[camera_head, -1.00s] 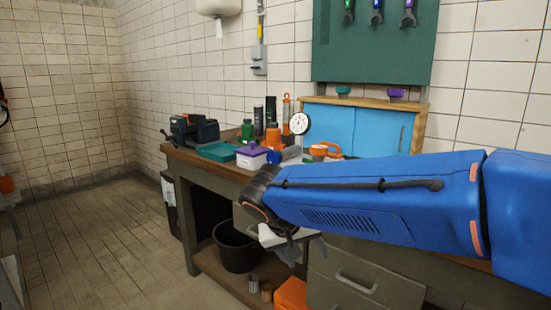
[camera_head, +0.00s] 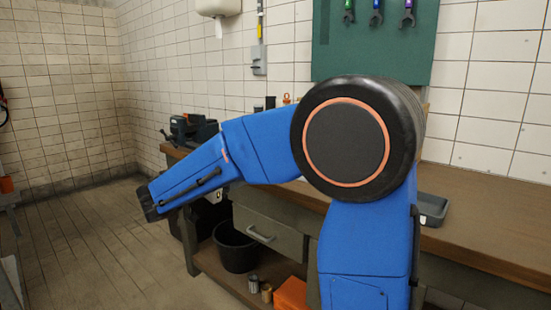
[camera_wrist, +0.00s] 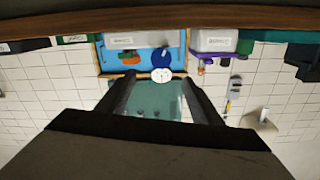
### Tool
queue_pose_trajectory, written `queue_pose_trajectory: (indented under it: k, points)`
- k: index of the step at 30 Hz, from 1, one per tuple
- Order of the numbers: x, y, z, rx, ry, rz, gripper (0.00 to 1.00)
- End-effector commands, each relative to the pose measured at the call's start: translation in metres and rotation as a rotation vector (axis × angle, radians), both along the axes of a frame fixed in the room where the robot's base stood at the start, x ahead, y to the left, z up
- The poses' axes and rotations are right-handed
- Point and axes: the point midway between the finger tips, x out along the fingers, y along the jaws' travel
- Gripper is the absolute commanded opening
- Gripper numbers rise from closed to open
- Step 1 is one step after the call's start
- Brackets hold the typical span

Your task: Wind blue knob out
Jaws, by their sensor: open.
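The blue knob (camera_wrist: 161,57) shows in the wrist view as a round blue disc near the top middle, in front of the light blue cabinet (camera_wrist: 113,68). My gripper (camera_wrist: 160,79) is open and empty. Its two dark fingers stand apart on either side of the picture's middle, pointing toward the knob, with a clear gap to it. In the head view my blue arm covers the knob and much of the bench top.
The wrist view is upside down. A white round gauge (camera_wrist: 162,76) is close to the knob. An orange item (camera_wrist: 131,57) and white labelled boxes (camera_wrist: 214,40) flank it. The workbench (camera_head: 490,220) is bare at right. A vise (camera_head: 192,130) stands at its left end.

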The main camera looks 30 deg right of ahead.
Motion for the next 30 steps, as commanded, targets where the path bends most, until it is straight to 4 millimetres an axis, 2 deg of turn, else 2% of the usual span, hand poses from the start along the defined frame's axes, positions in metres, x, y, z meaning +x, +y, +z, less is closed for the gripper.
queue_pose_trajectory:
  k: [4,8,30]
  points:
    - [0.004,-0.005,0.001,-0.004,-0.014,0.002,0.60]
    - [0.009,-0.020,0.001,-0.003,-0.013,0.000,0.60]
    - [0.048,-0.127,0.001,-0.003,-0.010,-0.001,0.60]
